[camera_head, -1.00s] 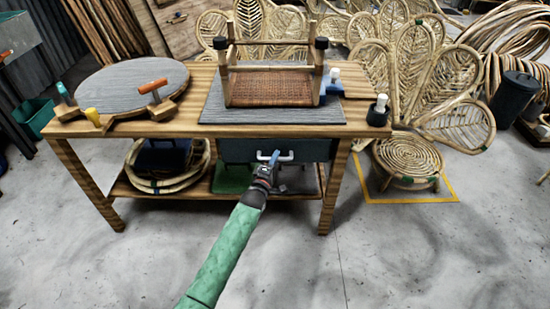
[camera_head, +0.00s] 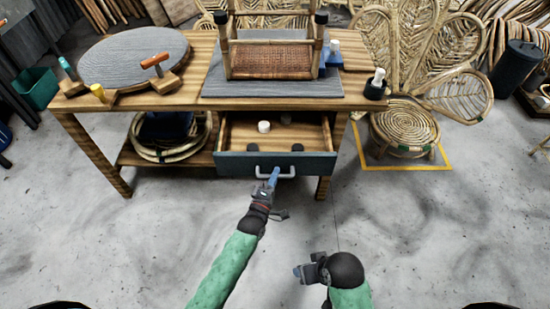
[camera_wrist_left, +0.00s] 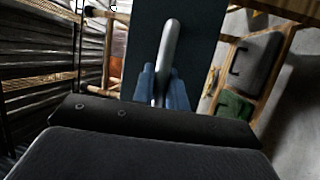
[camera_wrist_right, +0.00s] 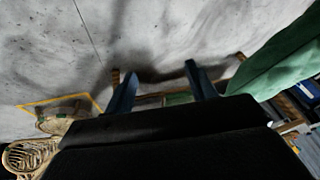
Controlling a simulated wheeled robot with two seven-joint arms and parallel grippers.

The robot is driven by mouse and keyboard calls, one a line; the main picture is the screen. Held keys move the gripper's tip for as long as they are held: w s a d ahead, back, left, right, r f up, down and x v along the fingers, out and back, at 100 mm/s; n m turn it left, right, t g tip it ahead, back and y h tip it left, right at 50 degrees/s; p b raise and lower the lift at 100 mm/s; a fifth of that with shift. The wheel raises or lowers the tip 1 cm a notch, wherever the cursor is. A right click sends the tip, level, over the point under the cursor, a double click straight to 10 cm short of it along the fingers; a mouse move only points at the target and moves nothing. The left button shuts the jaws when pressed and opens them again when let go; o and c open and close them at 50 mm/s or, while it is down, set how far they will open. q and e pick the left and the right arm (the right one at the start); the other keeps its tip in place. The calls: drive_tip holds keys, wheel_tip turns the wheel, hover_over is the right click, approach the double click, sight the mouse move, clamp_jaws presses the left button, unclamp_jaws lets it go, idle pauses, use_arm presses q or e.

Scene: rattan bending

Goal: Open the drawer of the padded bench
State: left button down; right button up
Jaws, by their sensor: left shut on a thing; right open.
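The wooden bench (camera_head: 120,102) has a drawer (camera_head: 228,164) with a dark blue-grey front and a white bar handle (camera_head: 290,175). The drawer stands pulled out, and its wooden inside shows. My left gripper (camera_head: 273,178) is shut on the handle. In the left wrist view the blue fingers (camera_wrist_left: 162,88) close around the handle (camera_wrist_left: 170,45), with the drawer front (camera_wrist_left: 200,60) behind. My right gripper (camera_head: 303,271) is open and empty, low over the floor in front of the bench. Its spread fingers show in the right wrist view (camera_wrist_right: 162,88).
A rattan stool frame (camera_head: 272,60) stands on the grey pad (camera_head: 215,88) on top. A woven chair (camera_head: 405,125) stands at right. The concrete floor in front is clear.

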use_arm(q)
drive_tip(key=shift+s+p, duration=0.4)
drive_tip(key=shift+s, duration=2.1)
use_arm(e)
drive_tip(key=shift+s+d+r+g+h, duration=0.3)
drive_tip(key=shift+d+r, duration=0.5)
use_arm(q)
drive_tip(key=c, duration=1.4)
unclamp_jaws()
drive_tip(key=b+v, duration=0.1)
drive_tip(key=v, duration=0.6)
drive_tip(key=shift+s+a+b, duration=0.15)
drive_tip(key=shift+s+b, duration=0.15)
drive_tip(key=shift+s, duration=0.1)
use_arm(e)
drive_tip(key=shift+w+a+f+t, duration=0.2)
drive_tip(key=shift+a+f, duration=0.35)
drive_tip(key=shift+f, duration=0.05)
drive_tip(key=shift+w+a+f+t, duration=0.2)
drive_tip(key=shift+a+f, duration=0.35)
drive_tip(key=shift+f, duration=0.05)
use_arm(q)
drive_tip(key=shift+f, duration=0.1)
use_arm(e)
drive_tip(key=shift+s, duration=0.15)
